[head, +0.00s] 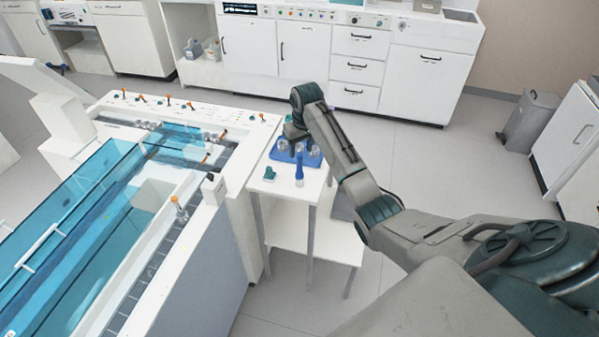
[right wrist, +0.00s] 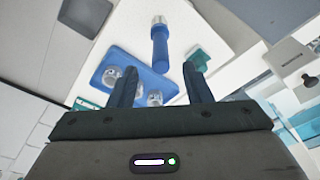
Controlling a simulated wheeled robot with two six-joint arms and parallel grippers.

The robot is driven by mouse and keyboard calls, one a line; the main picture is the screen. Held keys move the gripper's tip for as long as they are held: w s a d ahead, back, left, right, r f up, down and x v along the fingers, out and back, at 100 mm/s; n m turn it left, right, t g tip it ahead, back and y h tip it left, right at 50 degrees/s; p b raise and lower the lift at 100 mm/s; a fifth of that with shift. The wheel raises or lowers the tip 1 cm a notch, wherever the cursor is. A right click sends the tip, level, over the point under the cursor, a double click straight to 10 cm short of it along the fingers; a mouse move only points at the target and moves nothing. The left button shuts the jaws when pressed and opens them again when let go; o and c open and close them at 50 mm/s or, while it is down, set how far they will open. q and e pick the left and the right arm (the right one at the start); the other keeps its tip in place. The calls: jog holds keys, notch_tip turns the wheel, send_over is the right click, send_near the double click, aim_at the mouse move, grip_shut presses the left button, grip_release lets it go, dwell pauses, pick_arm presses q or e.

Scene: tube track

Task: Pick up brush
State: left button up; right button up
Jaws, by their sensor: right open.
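A slim blue cylinder with a silver end (head: 299,170) is on the small white table, by the near edge of a blue tray. It also shows in the right wrist view (right wrist: 160,48). A small teal piece (head: 269,173) lies to its left and also shows in the right wrist view (right wrist: 199,58). I cannot tell for sure which of these is the brush. My right gripper (right wrist: 161,75) is open and empty, pointing down over the tray area. The blue cylinder's lower end appears between its fingers, apart from them. My left gripper is not in view.
The blue tray (head: 314,160) with several clear, silvery pieces sits on the small white table (head: 283,187). The large white bench with a blue clear cover (head: 75,230) stands close on the left. White cabinets (head: 305,50) line the back.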

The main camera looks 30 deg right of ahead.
aim_at(299, 162)
jog(key=shift+w+f, duration=0.15)
jog(key=shift+f, duration=0.7)
jog(key=shift+f+p, duration=0.3)
jog(key=shift+p, duration=0.05)
jog(key=f, duration=0.1)
jog(key=f+p, duration=0.1)
jog(key=f, duration=0.1)
jog(key=shift+w+f+p, duration=0.2)
jog(key=shift+f+p, duration=0.05)
jog(key=shift+p, duration=0.05)
jog(key=shift+w+f, duration=0.15)
jog(key=shift+f, duration=0.5)
jog(key=shift+r, duration=0.1)
grip_shut()
